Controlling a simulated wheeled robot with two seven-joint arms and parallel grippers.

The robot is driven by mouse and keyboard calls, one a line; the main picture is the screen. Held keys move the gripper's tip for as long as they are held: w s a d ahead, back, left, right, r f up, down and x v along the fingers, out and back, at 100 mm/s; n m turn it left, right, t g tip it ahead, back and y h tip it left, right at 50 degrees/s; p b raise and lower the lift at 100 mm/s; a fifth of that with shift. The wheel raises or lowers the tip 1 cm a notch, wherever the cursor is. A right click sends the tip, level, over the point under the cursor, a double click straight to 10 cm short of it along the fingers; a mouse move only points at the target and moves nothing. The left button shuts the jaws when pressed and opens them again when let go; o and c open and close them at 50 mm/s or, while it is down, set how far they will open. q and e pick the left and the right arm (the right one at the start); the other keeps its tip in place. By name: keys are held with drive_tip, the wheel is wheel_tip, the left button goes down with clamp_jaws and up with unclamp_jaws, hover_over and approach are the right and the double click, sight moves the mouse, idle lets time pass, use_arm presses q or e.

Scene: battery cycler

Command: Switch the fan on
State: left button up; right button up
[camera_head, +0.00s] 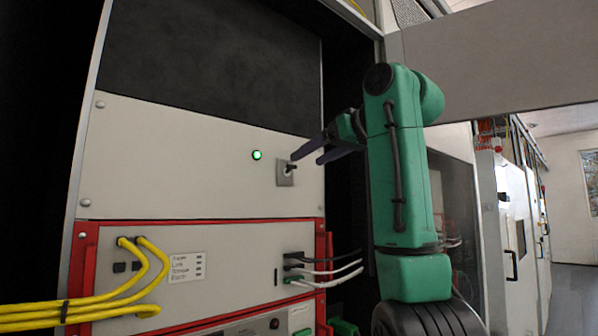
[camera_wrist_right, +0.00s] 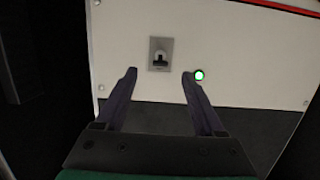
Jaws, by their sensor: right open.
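A small toggle switch on a grey metal plate (camera_head: 285,173) sits on the pale upper panel of the cabinet; it also shows in the right wrist view (camera_wrist_right: 160,56). A lit green lamp (camera_head: 256,155) is left of the switch in the head view; in the wrist view the lamp (camera_wrist_right: 199,75) is close to one fingertip. My right gripper (camera_head: 306,156) is open and empty in front of the panel. In the wrist view its two dark fingers (camera_wrist_right: 160,73) point toward the switch, which appears between and just beyond the tips. My left gripper is not in view.
Below the panel is a red-framed unit (camera_head: 215,265) with thick yellow cables (camera_head: 120,300) at left and thinner cables (camera_head: 330,270) at right. Dark mesh (camera_head: 210,55) covers the space above. An open aisle (camera_head: 570,290) lies at far right.

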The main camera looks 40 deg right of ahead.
drive_tip(key=v, duration=0.8)
drive_tip(key=shift+s+b, duration=0.3)
drive_tip(key=shift+b, duration=0.05)
drive_tip(key=shift+s+a, duration=0.1)
